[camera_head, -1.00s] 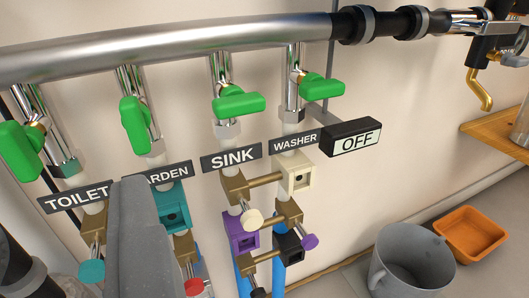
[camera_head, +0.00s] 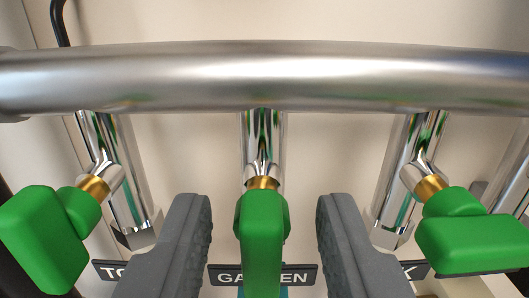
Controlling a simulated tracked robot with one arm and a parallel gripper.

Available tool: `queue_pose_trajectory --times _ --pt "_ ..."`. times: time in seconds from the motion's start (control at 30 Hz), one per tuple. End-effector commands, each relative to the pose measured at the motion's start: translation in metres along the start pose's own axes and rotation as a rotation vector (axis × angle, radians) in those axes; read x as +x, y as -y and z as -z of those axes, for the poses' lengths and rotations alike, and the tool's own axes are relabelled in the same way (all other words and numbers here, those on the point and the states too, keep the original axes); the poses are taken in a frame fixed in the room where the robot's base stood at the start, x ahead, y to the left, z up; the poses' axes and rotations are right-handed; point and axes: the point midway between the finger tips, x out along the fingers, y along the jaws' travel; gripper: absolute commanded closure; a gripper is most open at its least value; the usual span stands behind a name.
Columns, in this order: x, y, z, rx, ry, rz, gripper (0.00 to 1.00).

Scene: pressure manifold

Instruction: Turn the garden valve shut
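The garden valve's green handle (camera_head: 262,238) is in the middle of the view, on a brass stem below the chrome pipe. It points down toward me, in line with its vertical pipe. The GARDEN label (camera_head: 225,275) is behind and below it, partly hidden by the handle. My gripper (camera_head: 264,215) is open, with one grey finger on each side of the handle. Gaps show between the handle and both fingers; I see no contact.
The toilet valve's green handle (camera_head: 45,240) is at the left and the sink valve's green handle (camera_head: 470,240) is at the right, turned sideways. A thick chrome pipe (camera_head: 264,75) crosses above. The fingers partly cover the neighbouring labels.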

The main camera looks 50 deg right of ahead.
Motion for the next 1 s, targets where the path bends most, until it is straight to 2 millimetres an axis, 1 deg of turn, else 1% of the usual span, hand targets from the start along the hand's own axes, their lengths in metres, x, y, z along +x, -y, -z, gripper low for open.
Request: queue_pose_trajectory --times 0.1,0.2,0.5,0.53,0.57,0.6,0.63,0.7,0.73,1.0 --pt "0.010 0.000 0.000 0.003 0.000 0.000 0.66" --pt "0.015 0.000 0.000 0.002 0.001 0.001 0.66" --pt "0.016 0.000 0.000 0.001 0.001 0.001 0.66" --pt "0.016 0.000 0.000 0.001 0.001 0.001 0.72" --pt "0.016 0.000 0.000 0.001 0.001 0.001 0.80" --pt "0.016 0.000 0.000 0.001 0.001 0.001 0.91" --pt "0.016 0.000 0.000 0.001 0.001 0.001 1.00" --pt "0.016 0.000 0.000 0.001 0.001 0.001 1.00" --pt "0.011 0.004 0.000 0.001 0.001 0.003 1.00" --pt "0.015 0.001 0.000 0.035 0.002 0.002 1.00"
